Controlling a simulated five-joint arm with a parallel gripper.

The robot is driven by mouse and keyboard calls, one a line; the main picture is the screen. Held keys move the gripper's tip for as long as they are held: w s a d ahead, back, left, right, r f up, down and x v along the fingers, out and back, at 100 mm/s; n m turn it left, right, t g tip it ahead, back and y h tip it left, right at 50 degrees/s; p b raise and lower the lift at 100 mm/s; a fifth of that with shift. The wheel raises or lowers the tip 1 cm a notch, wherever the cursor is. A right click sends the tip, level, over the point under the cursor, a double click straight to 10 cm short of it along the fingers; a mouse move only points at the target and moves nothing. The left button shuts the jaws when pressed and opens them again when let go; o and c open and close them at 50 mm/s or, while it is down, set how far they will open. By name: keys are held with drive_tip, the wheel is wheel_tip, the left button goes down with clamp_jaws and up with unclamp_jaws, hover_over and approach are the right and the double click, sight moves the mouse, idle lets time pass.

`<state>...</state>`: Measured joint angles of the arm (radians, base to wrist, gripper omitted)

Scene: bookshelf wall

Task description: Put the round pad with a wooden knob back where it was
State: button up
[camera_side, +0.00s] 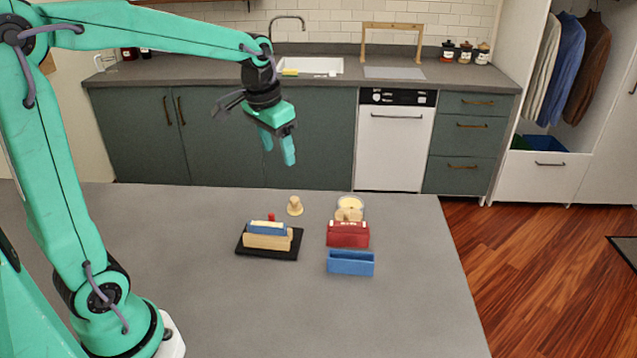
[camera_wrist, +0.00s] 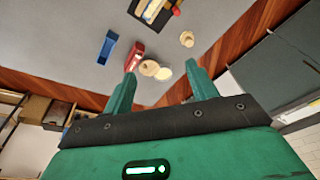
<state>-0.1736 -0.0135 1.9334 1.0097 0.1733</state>
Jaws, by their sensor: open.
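A tan round-based piece with an upright knob (camera_side: 295,207), matching the round pad with a wooden knob, stands on the grey table behind the black tray. It also shows in the wrist view (camera_wrist: 187,39). In the wrist view, this wooden piece (camera_wrist: 149,68) and the dish (camera_wrist: 165,73) lie between my fingertips in the picture. My gripper (camera_side: 280,150) is open and empty, high above the table's back edge, apart from everything.
A black tray (camera_side: 272,253) holds a tan block and a blue-and-white block, with a small red item behind them. A red holder (camera_side: 347,239) and a blue holder (camera_side: 350,263) stand to its right. The front and right of the table (camera_side: 420,300) are clear.

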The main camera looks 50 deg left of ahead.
drive_tip(key=s+d+t, duration=0.1)
drive_tip(key=s+d, duration=0.2)
drive_tip(key=s, duration=0.5)
drive_tip(key=s+d+t, duration=0.2)
drive_tip(key=s+d, duration=0.1)
drive_tip(key=s, duration=0.5)
drive_tip(key=shift+s+d+r, duration=0.2)
drive_tip(key=shift+s+d, duration=0.1)
drive_tip(key=shift+d, duration=0.1)
